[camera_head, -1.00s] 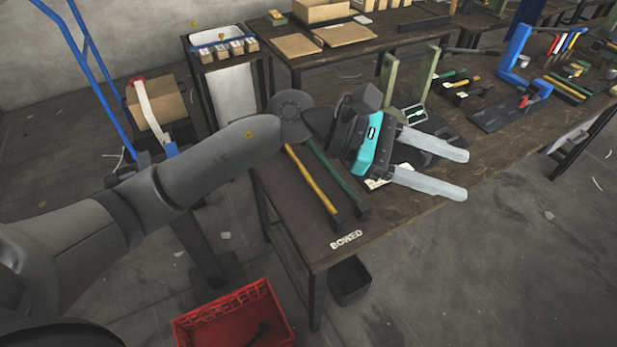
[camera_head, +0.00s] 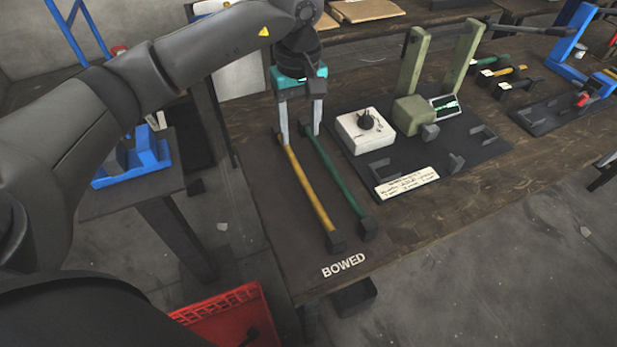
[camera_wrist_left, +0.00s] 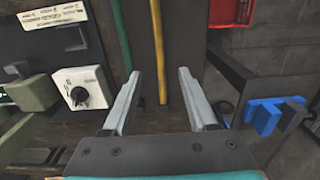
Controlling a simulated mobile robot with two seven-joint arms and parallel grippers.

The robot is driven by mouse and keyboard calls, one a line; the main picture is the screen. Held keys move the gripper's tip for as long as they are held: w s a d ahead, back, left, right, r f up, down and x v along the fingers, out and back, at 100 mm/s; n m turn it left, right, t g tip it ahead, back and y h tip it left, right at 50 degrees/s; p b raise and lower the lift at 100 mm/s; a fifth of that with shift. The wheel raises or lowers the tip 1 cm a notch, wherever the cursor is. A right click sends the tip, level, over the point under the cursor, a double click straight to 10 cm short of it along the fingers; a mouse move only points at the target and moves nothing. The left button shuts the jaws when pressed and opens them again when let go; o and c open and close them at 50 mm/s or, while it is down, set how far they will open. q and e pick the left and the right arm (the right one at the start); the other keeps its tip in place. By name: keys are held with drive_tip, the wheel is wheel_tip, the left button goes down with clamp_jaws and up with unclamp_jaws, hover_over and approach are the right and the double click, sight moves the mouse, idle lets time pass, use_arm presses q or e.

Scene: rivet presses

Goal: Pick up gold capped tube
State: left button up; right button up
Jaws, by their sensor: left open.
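A yellow-gold tube (camera_head: 308,190) with a dark block at its near end lies on the table at the left, beside a similar green tube (camera_head: 336,177). My left gripper (camera_head: 301,136) points down over the far ends of the two tubes, open and empty. In the left wrist view, the yellow tube (camera_wrist_left: 159,50) runs between the open fingers (camera_wrist_left: 159,73), and the green tube (camera_wrist_left: 122,35) lies just left of them. I cannot tell whether the fingers touch anything. My right gripper is in neither view.
A green press (camera_head: 412,110) and a white box with a dark knob (camera_head: 365,132) stand on a dark plate right of the tubes. The "BOWED" label (camera_head: 344,266) is near the table's front edge. A red crate (camera_head: 232,318) is on the floor.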

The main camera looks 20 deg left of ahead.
use_arm(q)
drive_tip(key=b, duration=0.1)
approach(303, 175)
drive_tip(key=f, duration=0.5)
drive_tip(key=shift+s, duration=0.3)
drive_tip(key=f, duration=0.2)
drive_tip(key=f+b, duration=0.1)
drive_tip(key=f, duration=0.2)
drive_tip(key=shift+w+d+f, duration=0.1)
drive_tip(key=shift+w, duration=0.1)
drive_tip(key=shift+f, duration=0.25)
drive_tip(key=shift+c, duration=0.4)
drive_tip(key=c, duration=0.3)
clamp_jaws()
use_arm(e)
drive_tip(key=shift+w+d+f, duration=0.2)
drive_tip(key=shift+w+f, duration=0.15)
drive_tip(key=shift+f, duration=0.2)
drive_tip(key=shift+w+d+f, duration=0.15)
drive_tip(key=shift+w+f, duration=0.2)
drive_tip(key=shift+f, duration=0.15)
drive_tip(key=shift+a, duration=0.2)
